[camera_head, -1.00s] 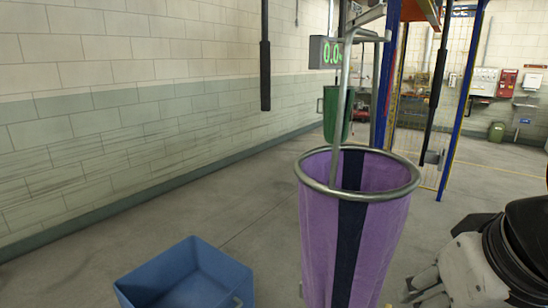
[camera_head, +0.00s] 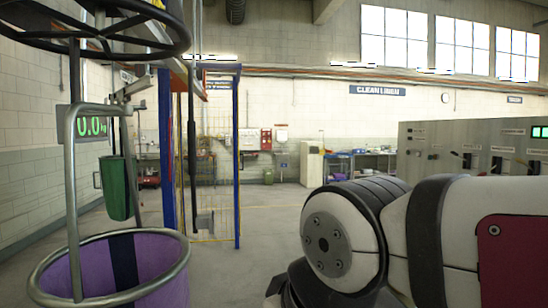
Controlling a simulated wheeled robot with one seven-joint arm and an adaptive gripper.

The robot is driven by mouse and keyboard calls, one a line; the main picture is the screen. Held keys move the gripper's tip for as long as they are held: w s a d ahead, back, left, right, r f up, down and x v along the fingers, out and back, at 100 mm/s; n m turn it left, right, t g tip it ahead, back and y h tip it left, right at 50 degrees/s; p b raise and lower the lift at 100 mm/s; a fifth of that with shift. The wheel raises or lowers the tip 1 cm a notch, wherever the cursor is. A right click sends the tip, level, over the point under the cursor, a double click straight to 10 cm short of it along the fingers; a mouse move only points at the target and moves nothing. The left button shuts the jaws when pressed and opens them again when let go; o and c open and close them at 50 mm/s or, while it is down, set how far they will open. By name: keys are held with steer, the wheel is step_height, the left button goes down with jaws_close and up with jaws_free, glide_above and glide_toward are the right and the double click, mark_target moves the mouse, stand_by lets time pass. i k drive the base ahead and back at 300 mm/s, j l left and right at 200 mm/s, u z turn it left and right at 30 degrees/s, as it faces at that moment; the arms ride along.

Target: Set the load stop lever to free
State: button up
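A grey control cabinet (camera_head: 470,150) stands at the right edge, with several small dark levers or switches, white labels and a lit green display on its face. I cannot tell which of these, if any, is the load stop lever, or read its setting. My arm fills the lower right and hides the lower part of the cabinet. Only a small grey part of what may be my gripper (camera_head: 276,290) shows at the bottom edge, below the arm's dark joint. Its fingers cannot be made out clearly.
A purple sling bag (camera_head: 165,290) hangs on a metal ring at lower left. A green bag (camera_head: 117,190) hangs behind it near a green number display (camera_head: 92,127). A blue post (camera_head: 237,160) and yellow mesh stand mid-left. Open floor (camera_head: 270,215) lies beyond.

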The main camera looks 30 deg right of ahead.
mark_target(518, 160)
steer(key=z, duration=2.45)
steer(key=i+j+z, duration=0.3)
steer(key=i+j, duration=1)
steer(key=i, duration=0.3)
steer(key=i+j+z, duration=0.25)
steer(key=i+j, duration=1.15)
steer(key=j, duration=0.2)
